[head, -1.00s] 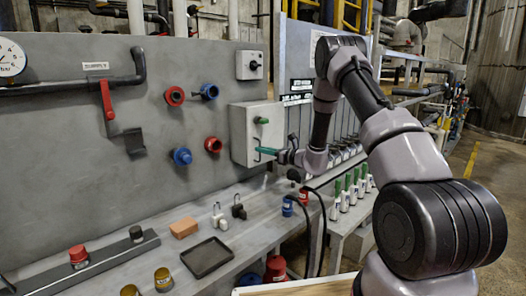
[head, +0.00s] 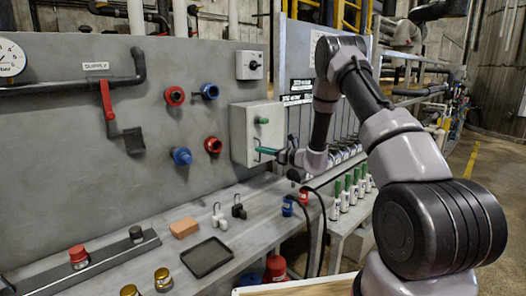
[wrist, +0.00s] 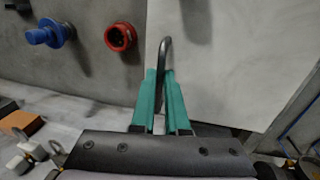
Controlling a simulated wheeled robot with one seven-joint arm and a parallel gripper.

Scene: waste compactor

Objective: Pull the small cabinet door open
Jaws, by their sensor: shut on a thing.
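In the wrist view the pale door (wrist: 230,60) fills the right half. A dark curved handle (wrist: 165,50) stands on the door near its left edge. My gripper (head: 262,152) is at the lower part of the door. Its green fingers (wrist: 162,92) are shut on the handle, one on each side of it. The door looks closed against the box, though its edge is partly hidden by my gripper.
Red and blue fittings (head: 181,156) stick out of the panel left of the cabinet. Below is a bench with a black tray (head: 207,257), an orange block (head: 184,228) and padlocks (head: 219,216). Green-topped bottles (head: 346,190) stand at the right. Space in front of the door is free.

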